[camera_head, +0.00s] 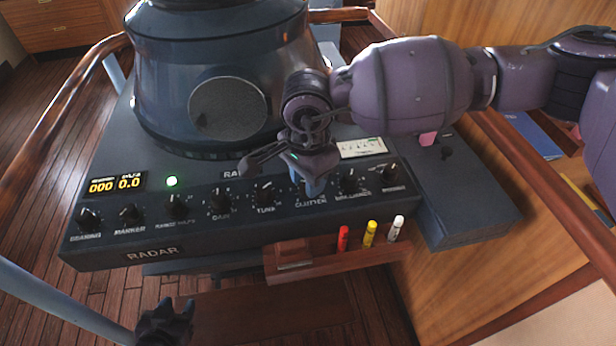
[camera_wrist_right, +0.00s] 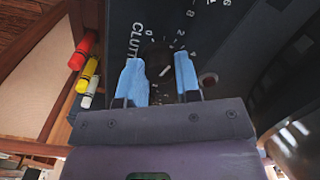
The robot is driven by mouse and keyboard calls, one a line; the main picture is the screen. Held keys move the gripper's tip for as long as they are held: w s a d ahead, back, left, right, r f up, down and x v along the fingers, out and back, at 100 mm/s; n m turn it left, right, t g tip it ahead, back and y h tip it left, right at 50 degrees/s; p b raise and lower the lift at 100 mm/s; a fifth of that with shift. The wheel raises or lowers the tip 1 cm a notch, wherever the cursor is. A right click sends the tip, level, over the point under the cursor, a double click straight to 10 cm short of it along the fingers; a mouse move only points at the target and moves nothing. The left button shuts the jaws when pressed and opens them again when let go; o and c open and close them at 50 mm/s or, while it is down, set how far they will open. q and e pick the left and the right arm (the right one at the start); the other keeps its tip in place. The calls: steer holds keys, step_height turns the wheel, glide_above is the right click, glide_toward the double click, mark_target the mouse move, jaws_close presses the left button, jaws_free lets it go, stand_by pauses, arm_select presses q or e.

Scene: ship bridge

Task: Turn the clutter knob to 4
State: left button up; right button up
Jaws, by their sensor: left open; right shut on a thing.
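The clutter knob (camera_wrist_right: 157,62) is a small black dial on the radar panel (camera_head: 150,248). In the right wrist view it sits between the two blue fingertips of my right gripper (camera_wrist_right: 160,76), which is shut on it. Its white pointer line slants to the upper right, but the exact number it marks is unclear. Numerals, including 0, 2 and 4, show around it. In the head view my right gripper (camera_head: 313,186) comes down over the knob, mostly hiding it above the "CLUTTER" label. My left gripper (camera_head: 166,323) appears dark at the bottom left, apart from the panel, with its fingertips unclear.
The tune knob (camera_head: 264,191) and the knob to the right (camera_head: 349,181) flank the clutter knob closely. A wooden ledge (camera_head: 335,262) below the panel holds red, yellow and white markers. A wooden handrail (camera_head: 65,110) and a large radar column (camera_head: 160,90) surround the panel.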

steer(key=m, duration=0.8)
steer(key=shift+m, duration=0.5)
stand_by(0.4)
steer(key=o, duration=0.9)
steer(key=shift+r, duration=0.15)
step_height(320, 180, up, 11)
steer(key=shift+f+b, duration=0.2)
steer(key=shift+b, duration=0.1)
